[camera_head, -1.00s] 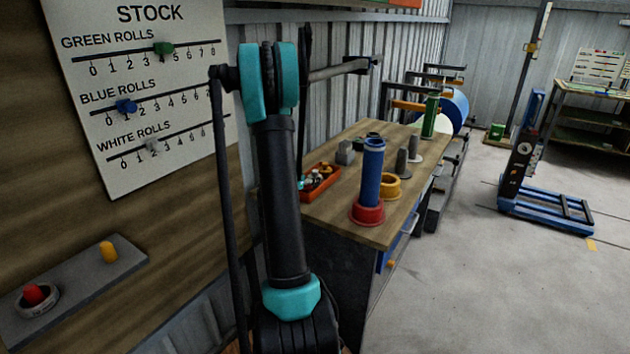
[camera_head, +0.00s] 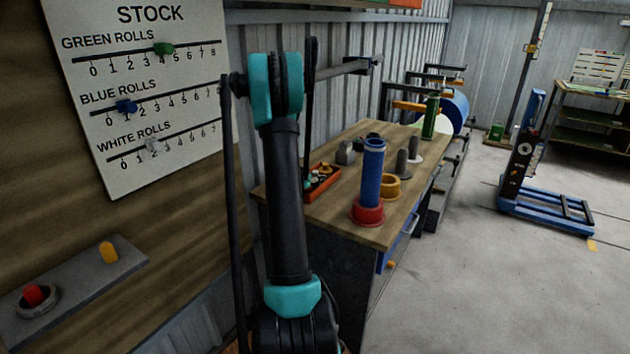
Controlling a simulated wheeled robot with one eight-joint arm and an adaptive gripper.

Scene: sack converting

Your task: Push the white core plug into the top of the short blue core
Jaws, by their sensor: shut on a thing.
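A blue core (camera_head: 371,178) stands upright in a red ring-shaped base (camera_head: 367,215) near the front edge of the workbench (camera_head: 335,226). Its round top end faces up and I see no white plug in it. I cannot make out the white core plug anywhere in view. My arm rises in front of the bench's left side, and its links cover part of the bench and wall.
A yellow ring (camera_head: 384,187) lies right behind the blue core. An orange tray (camera_head: 321,184) of small parts is to its left. Grey cones (camera_head: 401,166) and a green roll (camera_head: 430,118) stand farther back.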

